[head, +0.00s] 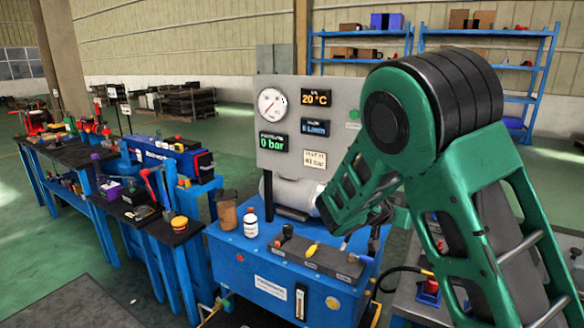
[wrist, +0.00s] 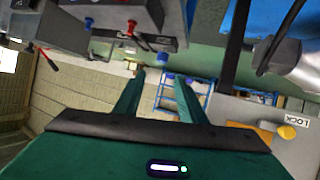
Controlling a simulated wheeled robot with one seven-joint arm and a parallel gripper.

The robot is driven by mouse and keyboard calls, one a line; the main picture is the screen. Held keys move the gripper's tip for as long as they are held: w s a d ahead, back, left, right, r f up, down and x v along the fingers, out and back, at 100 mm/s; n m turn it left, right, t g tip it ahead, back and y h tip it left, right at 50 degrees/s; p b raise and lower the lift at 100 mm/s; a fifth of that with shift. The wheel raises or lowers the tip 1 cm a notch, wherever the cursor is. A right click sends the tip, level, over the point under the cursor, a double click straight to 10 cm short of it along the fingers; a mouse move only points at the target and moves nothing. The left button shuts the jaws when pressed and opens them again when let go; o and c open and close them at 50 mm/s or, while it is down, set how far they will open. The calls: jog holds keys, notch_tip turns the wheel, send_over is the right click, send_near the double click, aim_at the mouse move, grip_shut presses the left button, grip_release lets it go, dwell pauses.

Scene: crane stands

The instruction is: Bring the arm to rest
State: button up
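My green arm (head: 400,110) is bent, with its elbow high at the right of the head view and a link reaching down and left in front of the blue hydraulic bench. My gripper (wrist: 160,75) shows in the wrist view with its two green fingers apart and nothing between them. It is open and empty. In the head view I cannot make out the fingers; the arm hides that area. The wrist view is turned over, with the bench parts along its top.
The blue bench (head: 238,261) carries a gauge panel (head: 285,92), a white bottle (head: 251,226), a brown cup (head: 227,212) and a valve block (head: 318,260). Cluttered worktables (head: 62,155) stand left. Blue shelves (head: 540,70) stand behind. Green floor (head: 45,250) is open at left.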

jog(key=s+d+g+y, duration=0.1)
jog(key=s+d+g, duration=0.1)
jog(key=s+d, duration=0.2)
jog(key=s+d+f+g+y, duration=0.1)
jog(key=s+d, duration=0.3)
jog(key=s, duration=0.5)
jog(key=s+d+g+y, duration=0.2)
jog(key=s+d+g, duration=0.1)
jog(key=s, duration=0.4)
jog(key=shift+s+d+f+y, duration=0.15)
jog(key=shift+s+d+y, duration=0.1)
jog(key=shift+d+y, duration=0.25)
jog(key=s+a+r+n+y, duration=0.1)
jog(key=s+a+y, duration=0.2)
jog(key=s, duration=0.8)
jog(key=s+a+n+g+y, duration=0.1)
jog(key=s+a+n+y, duration=0.1)
jog(key=s, duration=1)
jog(key=shift+s+a+r+g+y, duration=0.3)
jog(key=shift+a+r+y, duration=0.1)
jog(key=shift+a, duration=0.15)
jog(key=shift+w, duration=0.15)
jog(key=shift+w+f, duration=0.25)
jog(key=shift+w, duration=0.25)
